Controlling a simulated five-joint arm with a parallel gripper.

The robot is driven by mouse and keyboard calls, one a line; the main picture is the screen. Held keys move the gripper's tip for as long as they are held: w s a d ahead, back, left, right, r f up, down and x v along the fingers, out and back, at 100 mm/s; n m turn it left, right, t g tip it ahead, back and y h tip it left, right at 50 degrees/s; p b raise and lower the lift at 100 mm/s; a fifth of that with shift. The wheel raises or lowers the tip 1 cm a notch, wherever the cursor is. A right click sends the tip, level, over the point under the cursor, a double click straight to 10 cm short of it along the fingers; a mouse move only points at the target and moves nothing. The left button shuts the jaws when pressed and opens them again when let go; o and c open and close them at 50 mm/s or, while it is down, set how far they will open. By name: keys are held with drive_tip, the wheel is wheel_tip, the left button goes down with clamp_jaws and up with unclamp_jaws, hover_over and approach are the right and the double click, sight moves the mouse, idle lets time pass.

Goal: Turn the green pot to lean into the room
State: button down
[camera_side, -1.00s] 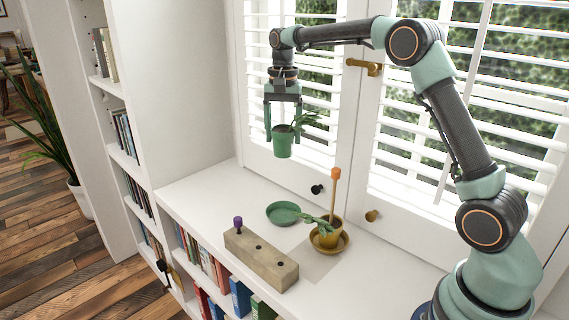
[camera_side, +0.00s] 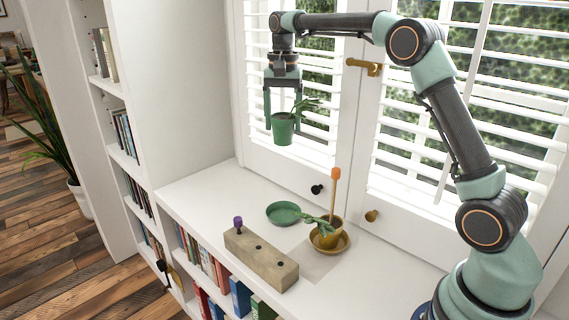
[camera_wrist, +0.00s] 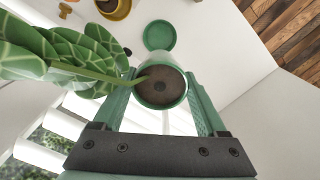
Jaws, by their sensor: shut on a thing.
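The green pot (camera_side: 283,130) is held in the air by my gripper (camera_side: 283,117), which is shut on it. A leafy plant leans out of the pot to the right, toward the window, in the side view. In the wrist view the pot (camera_wrist: 162,88) shows its dark soil between my fingers, with a stem and patterned leaves (camera_wrist: 60,52) reaching left. The green saucer (camera_side: 284,213) lies empty on the white shelf top, below the pot.
A yellow pot (camera_side: 328,238) with a small plant and an orange-tipped stick stands on a yellow saucer. A wooden block (camera_side: 260,260) with a purple-topped peg lies in front. Shuttered windows (camera_side: 420,130) stand behind. Bare shelf top lies left of the green saucer.

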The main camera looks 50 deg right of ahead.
wheel_tip(320, 180, down, 19)
drive_tip(key=m, duration=0.5)
drive_tip(key=shift+f, duration=1.7)
unclamp_jaws()
drive_tip(key=s+a+r+n+t, duration=0.1)
drive_tip(key=s+r+n, duration=0.1)
drive_tip(key=r, duration=0.7)
drive_tip(key=s+a+r+n, duration=0.2)
drive_tip(key=s+r, duration=0.1)
drive_tip(key=r, duration=0.7)
drive_tip(key=s+a+r+n+t, duration=0.1)
drive_tip(key=s+a+n+t, duration=0.1)
drive_tip(key=s+n, duration=0.4)
drive_tip(key=s+a+r+n+t, duration=0.1)
drive_tip(key=s+a+n+t, duration=0.1)
drive_tip(key=s+n, duration=0.4)
drive_tip(key=s, duration=0.4)
drive_tip(key=shift+s+a+t, duration=0.2)
drive_tip(key=shift+a+t, duration=0.1)
drive_tip(key=shift+a, duration=0.1)
